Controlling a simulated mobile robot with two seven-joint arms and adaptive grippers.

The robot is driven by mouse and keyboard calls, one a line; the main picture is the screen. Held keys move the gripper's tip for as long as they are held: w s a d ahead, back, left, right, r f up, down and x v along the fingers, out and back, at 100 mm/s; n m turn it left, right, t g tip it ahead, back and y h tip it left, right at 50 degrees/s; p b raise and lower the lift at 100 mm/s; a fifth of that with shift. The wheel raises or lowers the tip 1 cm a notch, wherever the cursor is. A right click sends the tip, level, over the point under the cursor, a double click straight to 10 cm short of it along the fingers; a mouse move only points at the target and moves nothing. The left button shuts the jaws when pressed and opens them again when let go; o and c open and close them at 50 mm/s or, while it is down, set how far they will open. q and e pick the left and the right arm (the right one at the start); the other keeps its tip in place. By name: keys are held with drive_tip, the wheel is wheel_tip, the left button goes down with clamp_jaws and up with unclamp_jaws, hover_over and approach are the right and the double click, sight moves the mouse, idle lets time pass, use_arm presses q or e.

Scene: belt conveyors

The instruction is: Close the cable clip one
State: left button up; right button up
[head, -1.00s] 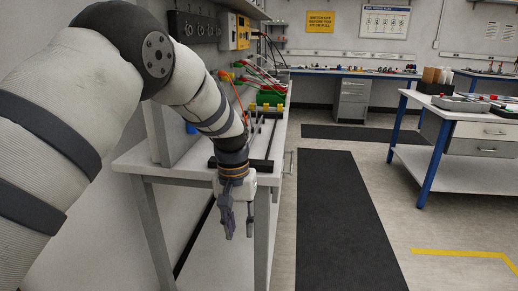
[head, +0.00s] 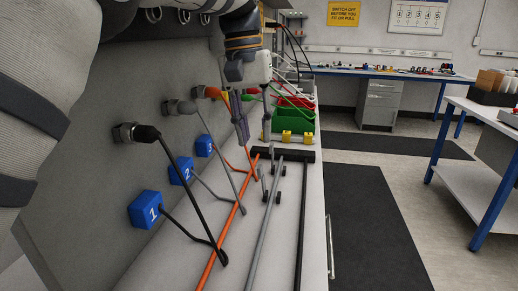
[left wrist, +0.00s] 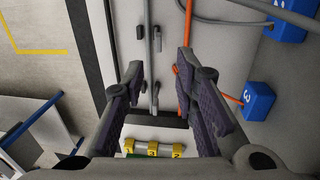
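My left gripper (head: 255,142) hangs over the bench, fingers pointing down, open and empty. In the left wrist view its fingers (left wrist: 160,66) stand apart, with a grey cable (left wrist: 149,40) and small dark clip posts (left wrist: 156,95) showing between them. In the head view, small grey clip posts (head: 264,177) stand beside the grey cable (head: 266,222), below the gripper. I cannot tell which post is clip one or whether it is closed. Yellow blocks numbered 1 (left wrist: 130,149), 3 (left wrist: 153,149) and 2 (left wrist: 178,151) sit at a black bar. My right gripper is not in view.
Blue blocks 1 (head: 147,209) and 2 (head: 181,170) and cable plugs (head: 145,134) line the wall panel at left. An orange cable (head: 232,215) and a black cable (head: 301,225) run along the bench. A green bin (head: 303,122) stands behind.

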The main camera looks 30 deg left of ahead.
sight(259, 166)
use_arm(q)
drive_tip(key=f, duration=0.2)
drive_tip(key=d+f, duration=0.1)
drive_tip(key=f, duration=0.3)
drive_tip(key=shift+s+d+f+p, duration=0.15)
drive_tip(key=shift+s+f+p, duration=0.2)
drive_tip(key=shift+f, duration=0.05)
clamp_jaws()
